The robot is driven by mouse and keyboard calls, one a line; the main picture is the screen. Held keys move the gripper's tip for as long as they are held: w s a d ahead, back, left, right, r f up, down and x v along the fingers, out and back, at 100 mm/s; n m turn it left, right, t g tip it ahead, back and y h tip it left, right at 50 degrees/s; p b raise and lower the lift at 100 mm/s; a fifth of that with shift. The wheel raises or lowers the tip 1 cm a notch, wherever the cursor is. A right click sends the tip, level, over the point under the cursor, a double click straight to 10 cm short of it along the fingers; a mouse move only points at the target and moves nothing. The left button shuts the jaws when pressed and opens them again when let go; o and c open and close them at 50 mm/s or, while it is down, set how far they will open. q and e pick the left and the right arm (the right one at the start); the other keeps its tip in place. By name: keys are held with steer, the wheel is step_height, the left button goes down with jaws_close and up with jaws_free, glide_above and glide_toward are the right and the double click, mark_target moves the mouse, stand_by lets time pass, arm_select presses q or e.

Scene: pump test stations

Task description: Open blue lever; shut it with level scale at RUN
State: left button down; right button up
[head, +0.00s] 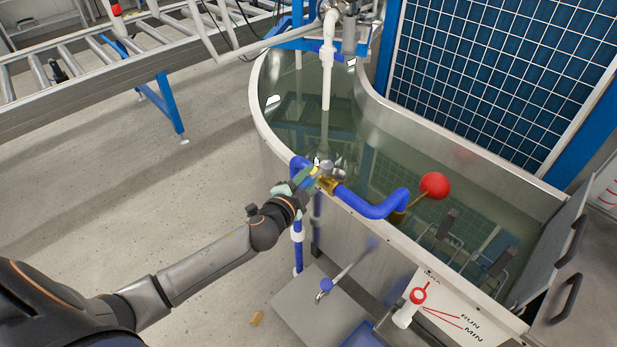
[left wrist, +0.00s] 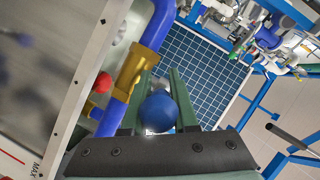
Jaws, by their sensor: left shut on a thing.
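The blue lever's round blue knob (left wrist: 157,113) sits between the green fingers of my left gripper (left wrist: 158,88) in the left wrist view. My left gripper (head: 308,176) is shut on it beside the brass valve (head: 328,184) on the blue pipe (head: 372,208), at the tank's rim. The brass valve also shows in the left wrist view (left wrist: 130,66). In the head view the gripper hides most of the lever. The level scale (head: 450,308) is a white plate marked MAX, RUN and MIN, with a red ring (head: 418,296) at its left. I cannot tell the level reading. My right gripper is out of view.
A red ball float (head: 435,185) on a rod is at the water in the steel tank (head: 262,118). A grey rod with a blue knob (head: 326,284) stands low in front of the tank. A roller conveyor (head: 90,60) is at the upper left. The floor at left is open.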

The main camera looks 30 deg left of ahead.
arm_select(q)
steer(key=n+y, duration=0.1)
steer(key=d+y+b, duration=0.1)
steer(key=shift+s+f+n+y, duration=0.2)
steer(key=shift+n+y, duration=0.1)
steer(key=shift+n, duration=0.1)
steer(key=n+y, duration=0.1)
steer(key=n+g+y+b, duration=0.1)
steer(key=shift+s+d+y, duration=0.1)
steer(key=shift+d+y, duration=0.2)
steer(key=shift+d, duration=0.1)
steer(key=n+y+b, duration=0.1)
steer(key=n+g+y+b, duration=0.1)
steer(key=shift+d+r+y+b, duration=0.15)
steer(key=shift+d+y+b, duration=0.15)
steer(key=shift+d, duration=0.1)
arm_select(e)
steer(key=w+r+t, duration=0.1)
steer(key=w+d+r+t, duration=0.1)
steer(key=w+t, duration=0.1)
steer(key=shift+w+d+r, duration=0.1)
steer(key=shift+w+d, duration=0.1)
arm_select(q)
steer(key=c, duration=0.7)
jaws_free()
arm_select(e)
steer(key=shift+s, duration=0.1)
